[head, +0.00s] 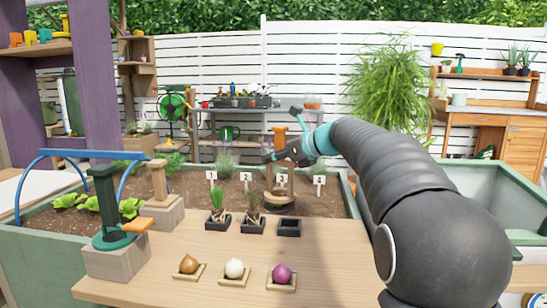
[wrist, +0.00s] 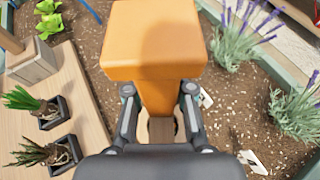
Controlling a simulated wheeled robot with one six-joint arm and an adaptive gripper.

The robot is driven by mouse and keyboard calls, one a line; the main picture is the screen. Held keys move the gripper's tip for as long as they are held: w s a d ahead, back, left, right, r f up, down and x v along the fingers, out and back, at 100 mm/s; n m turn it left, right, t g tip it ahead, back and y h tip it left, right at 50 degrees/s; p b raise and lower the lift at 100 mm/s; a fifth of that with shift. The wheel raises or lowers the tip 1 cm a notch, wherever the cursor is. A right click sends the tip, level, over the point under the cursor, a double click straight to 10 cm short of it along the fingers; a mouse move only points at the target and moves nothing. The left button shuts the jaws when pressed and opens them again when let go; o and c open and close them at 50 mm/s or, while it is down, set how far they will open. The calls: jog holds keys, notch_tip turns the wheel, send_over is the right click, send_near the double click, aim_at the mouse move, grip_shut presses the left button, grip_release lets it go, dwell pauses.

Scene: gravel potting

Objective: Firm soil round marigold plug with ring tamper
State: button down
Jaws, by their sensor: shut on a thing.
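My gripper (head: 283,155) is shut on a tool with an orange block-topped handle (head: 279,137), which I take to be the ring tamper. In the wrist view the orange handle (wrist: 155,45) rises between my two fingers (wrist: 159,105). I cannot tell whether the base touches the soil. No marigold plug can be made out; the tool and my gripper hide the spot beneath.
A green post tool (head: 104,200) and a wooden post (head: 158,178) stand on blocks at left. Potted seedlings (head: 218,222), an empty black pot (head: 289,227) and several bulbs on trays (head: 282,275) stand on the table (head: 335,265). Lavender (wrist: 240,40) grows near my gripper.

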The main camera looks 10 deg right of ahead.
aim_at(280, 127)
jog(key=shift+r+p, duration=3.35)
jog(key=shift+r, duration=0.35)
